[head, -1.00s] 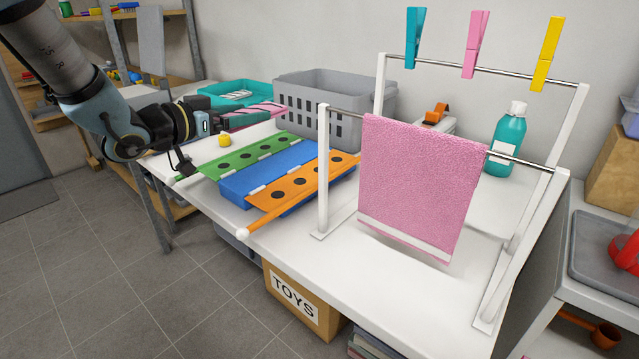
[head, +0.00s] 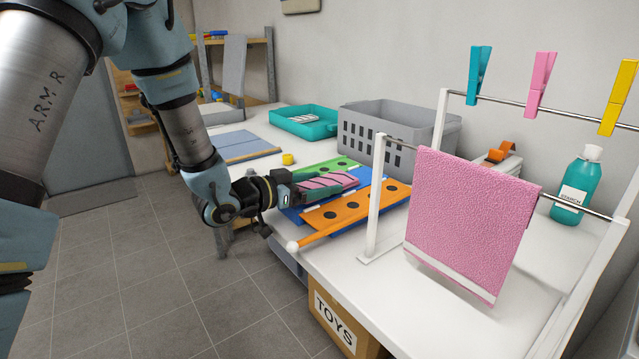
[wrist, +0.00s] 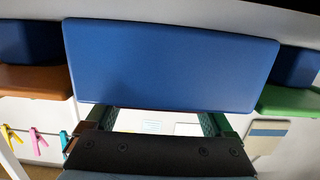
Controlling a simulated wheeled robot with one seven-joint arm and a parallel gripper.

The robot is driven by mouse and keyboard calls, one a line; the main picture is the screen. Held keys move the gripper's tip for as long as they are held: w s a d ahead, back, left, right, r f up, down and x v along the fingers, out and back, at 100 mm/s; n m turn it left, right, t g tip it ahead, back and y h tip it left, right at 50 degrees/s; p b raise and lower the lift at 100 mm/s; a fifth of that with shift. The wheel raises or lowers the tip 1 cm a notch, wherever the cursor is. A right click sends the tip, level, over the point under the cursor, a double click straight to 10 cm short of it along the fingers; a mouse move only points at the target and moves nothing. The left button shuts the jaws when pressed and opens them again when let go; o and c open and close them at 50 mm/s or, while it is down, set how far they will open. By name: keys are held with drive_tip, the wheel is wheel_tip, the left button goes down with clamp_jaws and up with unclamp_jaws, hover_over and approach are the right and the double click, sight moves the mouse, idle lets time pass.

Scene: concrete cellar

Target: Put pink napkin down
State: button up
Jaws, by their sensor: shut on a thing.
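The folded pink napkin (head: 328,184) is in my gripper (head: 315,183), between dark green fingers. In the head view it is over the blue middle of the folding board (head: 374,185), between the green and orange flaps. I cannot tell whether it touches the board. In the wrist view my gripper (wrist: 155,120) has its two fingers apart, with a large blue panel (wrist: 172,65) in front. The napkin is not clearly visible there. A larger pink towel (head: 465,215) hangs on the white drying rack (head: 373,200), to the right of my gripper.
A grey basket (head: 385,130) and teal tray (head: 303,122) stand behind the board. A small yellow object (head: 288,159) and blue-grey panels (head: 238,143) lie to the left. Clothespins (head: 479,75) sit on the rack's rear rail; a teal bottle (head: 573,187) stands behind it.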

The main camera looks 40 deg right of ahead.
drive_tip(key=shift+f, duration=0.15)
drive_tip(key=o, duration=1.1)
drive_tip(key=shift+r, duration=0.2)
drive_tip(key=shift+w+a, duration=0.1)
drive_tip(key=shift+a, duration=0.25)
drive_tip(key=a, duration=0.3)
drive_tip(key=a+r+b, duration=0.1)
drive_tip(key=a, duration=0.3)
drive_tip(key=a+b, duration=0.1)
drive_tip(key=a, duration=0.3)
drive_tip(key=shift+w+a+r, duration=0.1)
drive_tip(key=shift+w+r, duration=0.15)
drive_tip(key=shift+r, duration=0.05)
